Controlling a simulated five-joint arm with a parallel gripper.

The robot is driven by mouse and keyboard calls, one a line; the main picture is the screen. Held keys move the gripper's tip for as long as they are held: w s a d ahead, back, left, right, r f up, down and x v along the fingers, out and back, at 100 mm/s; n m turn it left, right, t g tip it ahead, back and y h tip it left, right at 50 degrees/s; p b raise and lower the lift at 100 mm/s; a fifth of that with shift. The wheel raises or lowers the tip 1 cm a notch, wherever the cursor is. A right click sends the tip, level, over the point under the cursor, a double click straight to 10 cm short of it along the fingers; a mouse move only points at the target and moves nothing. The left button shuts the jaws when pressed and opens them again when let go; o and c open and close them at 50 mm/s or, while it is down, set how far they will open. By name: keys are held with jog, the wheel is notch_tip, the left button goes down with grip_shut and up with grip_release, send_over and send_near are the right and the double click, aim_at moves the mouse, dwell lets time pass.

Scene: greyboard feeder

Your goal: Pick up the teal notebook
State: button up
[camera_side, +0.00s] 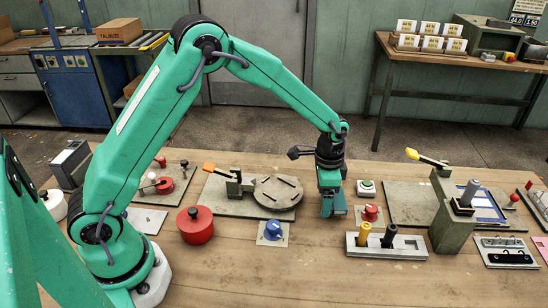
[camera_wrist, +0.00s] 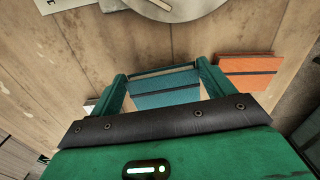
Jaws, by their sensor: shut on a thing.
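The teal notebook (camera_wrist: 165,92) shows in the wrist view as a flat teal block with a dark band across it. It lies between the two fingers of my gripper (camera_wrist: 162,74), which are shut on it from both sides. In the side view my gripper (camera_side: 333,207) points down low over the wooden table, right of the round turntable plate. There its teal fingers blend with the notebook, so I cannot tell whether the notebook touches the table.
An orange notebook (camera_wrist: 250,70) lies just right of my gripper in the wrist view. The turntable plate (camera_side: 278,192) is left of it. A red button (camera_side: 371,212), a green button (camera_side: 366,187) and a block with pegs (camera_side: 386,247) stand to the right. The front table is partly clear.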

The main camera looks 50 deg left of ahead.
jog(key=s+d+r, duration=0.7)
jog(key=d+r, duration=0.1)
jog(key=shift+s+d+r, duration=0.3)
jog(key=shift+s, duration=0.1)
jog(key=shift+a, duration=0.1)
dwell(0.4)
jog(key=n, duration=1)
send_near(272, 196)
jog(key=shift+w+d+f, duration=0.15)
jog(key=shift+d+f, duration=0.2)
jog(key=shift+d, duration=0.05)
jog(key=shift+a, duration=0.5)
jog(key=shift+f, duration=0.25)
jog(key=shift+f, duration=2)
jog(key=shift+f, duration=0.65)
